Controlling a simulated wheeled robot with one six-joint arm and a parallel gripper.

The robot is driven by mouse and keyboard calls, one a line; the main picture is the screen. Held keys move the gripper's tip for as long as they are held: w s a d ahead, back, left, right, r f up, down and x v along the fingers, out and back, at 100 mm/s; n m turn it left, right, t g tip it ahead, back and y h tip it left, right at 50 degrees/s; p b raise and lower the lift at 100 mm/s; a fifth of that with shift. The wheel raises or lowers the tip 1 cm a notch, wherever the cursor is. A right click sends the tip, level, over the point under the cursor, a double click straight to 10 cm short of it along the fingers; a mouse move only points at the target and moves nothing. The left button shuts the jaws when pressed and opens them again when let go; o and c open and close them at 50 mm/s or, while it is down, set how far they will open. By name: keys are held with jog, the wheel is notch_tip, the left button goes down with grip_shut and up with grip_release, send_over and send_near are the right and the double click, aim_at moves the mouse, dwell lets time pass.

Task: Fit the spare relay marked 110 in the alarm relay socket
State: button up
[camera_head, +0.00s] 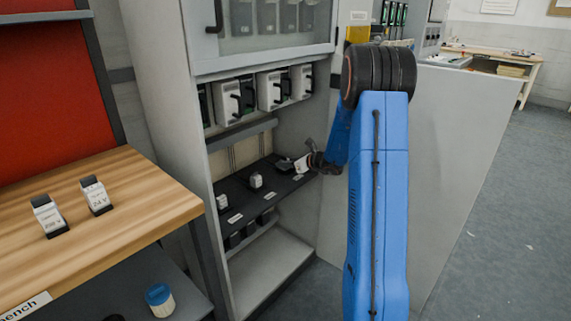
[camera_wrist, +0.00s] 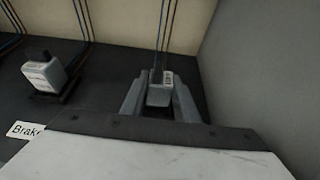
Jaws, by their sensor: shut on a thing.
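My gripper (camera_wrist: 160,98) is low over the right end of the dark socket shelf (camera_head: 240,200) inside the open cabinet. It also shows in the head view (camera_head: 296,163). Its fingers are closed on a small grey relay (camera_wrist: 159,95), mostly hidden by the fingers. A small label sits beside it, too small to read. I cannot tell whether the relay is seated in a socket. A white relay with a black top (camera_wrist: 44,73) stands to the left, by a label (camera_wrist: 24,130) reading "Brak". Two spare relays, one marked 24 V (camera_head: 96,195) and one with unclear marking (camera_head: 49,215), stand on the bench.
The cabinet's right wall (camera_wrist: 265,70) is close to my gripper. Blue wires rise behind the sockets. Two more relays (camera_head: 256,180) (camera_head: 222,203) stand along the shelf to the left. A row of breakers (camera_head: 270,91) hangs above the shelf. The wooden bench (camera_head: 140,195) is at the left.

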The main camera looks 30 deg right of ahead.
jog(key=o, duration=1.3)
jog(key=shift+c, duration=0.2)
jog(key=v, duration=1.7)
jog(key=s+a+r+n+g+y, duration=0.1)
jog(key=s+a+r+n+g, duration=0.1)
jog(key=s+a+n, duration=0.45)
jog(key=s+a+r+n+g, duration=0.2)
jog(key=s+a+n, duration=0.15)
jog(key=a, duration=0.65)
jog(key=s+a+r+n+g+y, duration=0.1)
jog(key=s+a+n+g, duration=0.3)
jog(key=a, duration=0.5)
jog(key=s+a+n+h, duration=0.2)
jog(key=s+n+h, duration=0.4)
jog(key=s+n, duration=1.2)
jog(key=s, duration=0.5)
jog(key=shift+r+h, duration=0.15)
jog(key=shift+h, duration=0.15)
